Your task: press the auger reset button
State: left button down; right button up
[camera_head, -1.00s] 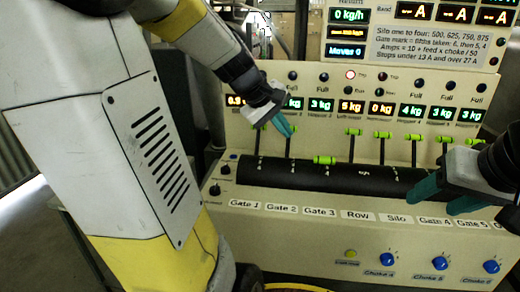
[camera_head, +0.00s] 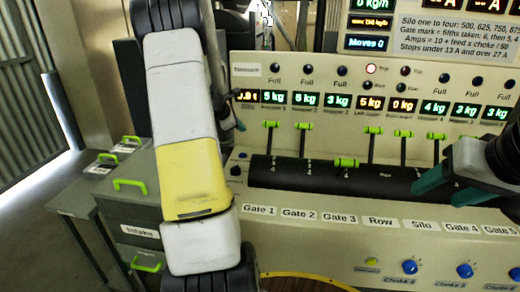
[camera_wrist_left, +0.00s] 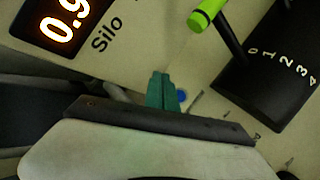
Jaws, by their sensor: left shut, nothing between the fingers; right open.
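The control panel (camera_head: 300,225) fills the middle and right of the head view. A small blue button (camera_wrist_left: 182,95) shows beside my left fingertips in the left wrist view; it looks like the blue spot (camera_head: 243,156) at the panel's left end in the head view. I cannot read a label on it, so I cannot tell whether it is the auger reset. My left gripper (camera_wrist_left: 162,90) is shut and empty; whether it touches the panel is unclear. In the head view my left arm hides it. My right gripper (camera_head: 443,184) is open over the black drum's right part.
Green-tipped levers (camera_head: 303,126) stand up from the black drum (camera_head: 300,173). Blue choke knobs (camera_head: 410,267) and a yellow button (camera_head: 371,262) sit on the lower front. Grey cabinets with green handles (camera_head: 130,184) stand at the left.

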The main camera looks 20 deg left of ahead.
aim_at(241, 156)
pick_arm(q)
jog(key=shift+a+f, duration=0.1)
jog(key=shift+a, duration=0.1)
jog(key=shift+f, duration=4.4)
jog(key=shift+f, duration=0.4)
jog(key=shift+f, duration=0.5)
jog(key=shift+r, duration=0.9)
